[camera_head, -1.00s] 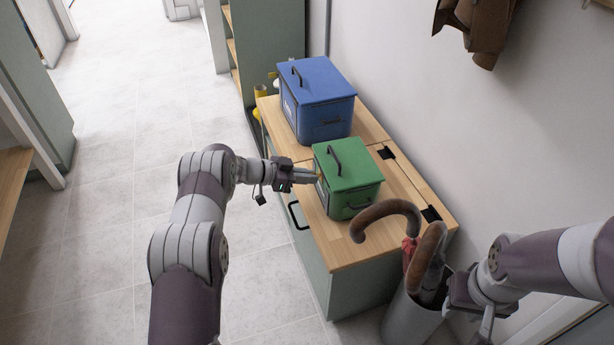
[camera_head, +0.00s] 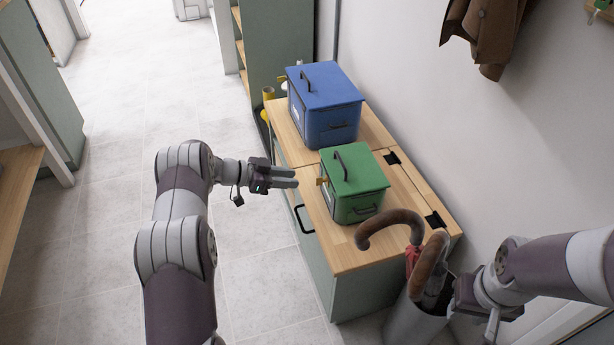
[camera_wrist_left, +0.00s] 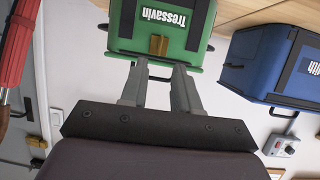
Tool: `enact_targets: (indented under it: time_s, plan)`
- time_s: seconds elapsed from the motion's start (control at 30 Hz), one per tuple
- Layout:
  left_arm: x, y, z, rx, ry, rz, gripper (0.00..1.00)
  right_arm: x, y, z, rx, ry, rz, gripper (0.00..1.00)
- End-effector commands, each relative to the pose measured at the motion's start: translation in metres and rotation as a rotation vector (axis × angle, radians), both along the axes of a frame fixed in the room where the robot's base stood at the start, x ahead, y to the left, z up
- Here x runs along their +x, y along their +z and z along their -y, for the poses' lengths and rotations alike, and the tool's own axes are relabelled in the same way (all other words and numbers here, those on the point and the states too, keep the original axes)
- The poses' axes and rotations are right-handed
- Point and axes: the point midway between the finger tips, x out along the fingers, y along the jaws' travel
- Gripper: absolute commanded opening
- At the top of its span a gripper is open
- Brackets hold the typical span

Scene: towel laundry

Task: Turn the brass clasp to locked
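The green box (camera_head: 352,190) stands closed on the wooden cabinet top, with its dark lid handle folded up. The brass clasp (camera_head: 322,181) sticks out from its left side, and in the left wrist view the clasp (camera_wrist_left: 158,45) sits near the lid's edge below the label "Tressavin". My left gripper (camera_head: 297,178) is just left of the clasp, apart from it. In the left wrist view its fingers (camera_wrist_left: 158,76) are spread with nothing between them. My right gripper (camera_head: 494,322) is at the lower right by the umbrella stand; its fingertips are not clearly visible.
A blue box (camera_head: 328,108) stands behind the green one on the cabinet (camera_head: 345,258). Umbrellas with curved handles (camera_head: 391,217) rise from a bin (camera_head: 409,318) at the cabinet's near end. A wall is on the right; open floor (camera_head: 262,262) is on the left.

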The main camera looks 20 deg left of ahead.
Motion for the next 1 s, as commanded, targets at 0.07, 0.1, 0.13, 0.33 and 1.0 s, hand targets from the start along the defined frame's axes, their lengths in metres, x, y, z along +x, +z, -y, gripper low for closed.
enact_targets:
  time_s: [0.07,0.1,0.13,0.33,1.0]
  plan:
    - [-0.009,0.009,-0.015,0.000,0.002,0.000,0.31,0.000,0.007,0.000,0.000,0.000,0.000,0.36]
    - [-0.012,0.012,-0.021,0.000,0.002,0.000,0.31,0.000,0.008,0.000,0.000,0.000,0.000,0.36]
    - [-0.014,0.013,-0.025,-0.001,0.001,0.000,0.31,0.000,0.008,0.000,0.000,0.000,0.000,0.36]
    - [-0.021,0.016,-0.035,-0.001,-0.001,-0.001,0.31,0.000,0.009,0.000,0.000,0.000,0.000,0.36]
    - [0.003,-0.030,-0.102,0.290,0.471,-0.040,0.31,0.000,0.010,0.000,0.000,0.000,0.000,0.36]
